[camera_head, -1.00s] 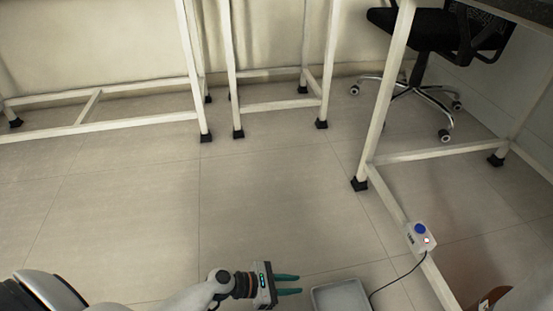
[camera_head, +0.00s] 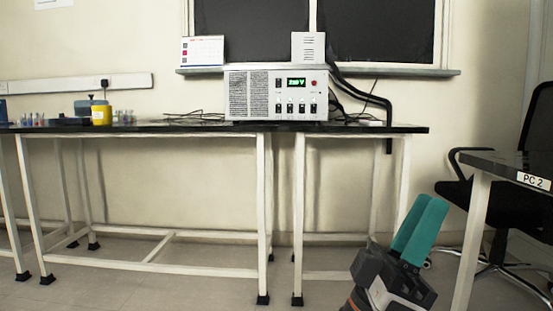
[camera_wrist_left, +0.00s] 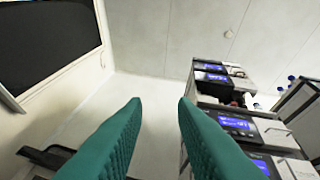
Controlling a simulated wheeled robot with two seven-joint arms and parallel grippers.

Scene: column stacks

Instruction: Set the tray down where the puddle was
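The tray is not in view in either current picture. No puddle shows either.
A black-topped bench (camera_head: 150,128) along the wall carries a power supply (camera_head: 276,95) and a yellow container (camera_head: 101,116). A desk labelled PC 2 (camera_head: 510,170) and a black chair (camera_head: 537,190) are at right. The left wrist view shows stacked instruments (camera_wrist_left: 238,122).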

